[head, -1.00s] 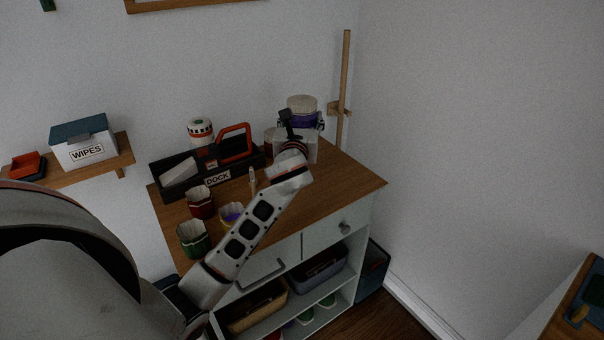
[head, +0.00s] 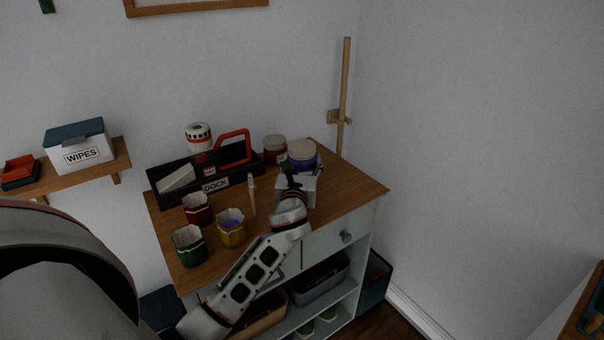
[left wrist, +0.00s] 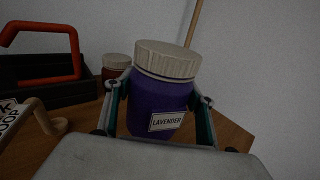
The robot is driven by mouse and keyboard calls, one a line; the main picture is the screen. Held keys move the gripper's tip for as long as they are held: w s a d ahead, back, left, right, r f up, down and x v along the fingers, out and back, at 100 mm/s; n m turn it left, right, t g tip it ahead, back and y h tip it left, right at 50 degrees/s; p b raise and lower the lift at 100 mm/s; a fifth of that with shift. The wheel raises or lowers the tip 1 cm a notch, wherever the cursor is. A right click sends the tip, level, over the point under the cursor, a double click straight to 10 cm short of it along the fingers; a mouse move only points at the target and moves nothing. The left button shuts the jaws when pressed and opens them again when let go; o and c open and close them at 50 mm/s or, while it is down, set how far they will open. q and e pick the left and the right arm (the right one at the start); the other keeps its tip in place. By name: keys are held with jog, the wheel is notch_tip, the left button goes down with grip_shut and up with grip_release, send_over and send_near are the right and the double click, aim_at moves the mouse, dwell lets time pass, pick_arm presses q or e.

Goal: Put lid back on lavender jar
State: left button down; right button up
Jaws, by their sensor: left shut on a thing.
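The lavender jar (head: 302,163) is purple with a pale ribbed lid (head: 302,148) on top, at the back right of the wooden cabinet top. In the left wrist view, the jar (left wrist: 158,108) has a LAVENDER label at the front, and the lid (left wrist: 168,58) covers its mouth. My left gripper (left wrist: 160,100) is shut on the jar, a finger on each side of the body below the lid. The jar's base is hidden, so I cannot tell whether it touches the top. My right gripper is not in view.
A dark red jar with a pale lid (head: 275,150) stands just left of the lavender jar. A black DOCK caddy (head: 165,196) is further left. Red, green (head: 190,246) and yellow cups stand at the front left. A wooden post (head: 345,90) rises behind.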

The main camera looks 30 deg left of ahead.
pick_arm(q)
jog(key=shift+f+b, duration=0.5)
jog(key=shift+f, duration=1.35)
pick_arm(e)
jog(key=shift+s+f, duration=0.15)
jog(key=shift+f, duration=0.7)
pick_arm(q)
jog(key=shift+f, duration=0.15)
jog(key=c, duration=0.8)
grip_release()
jog(key=shift+f, duration=0.1)
jog(key=shift+c, duration=0.2)
jog(key=shift+s+d+r, duration=0.15)
jog(key=shift+s+r, duration=0.05)
jog(key=v, duration=1.1)
jog(key=shift+s+d, duration=0.1)
jog(key=shift+s, duration=0.2)
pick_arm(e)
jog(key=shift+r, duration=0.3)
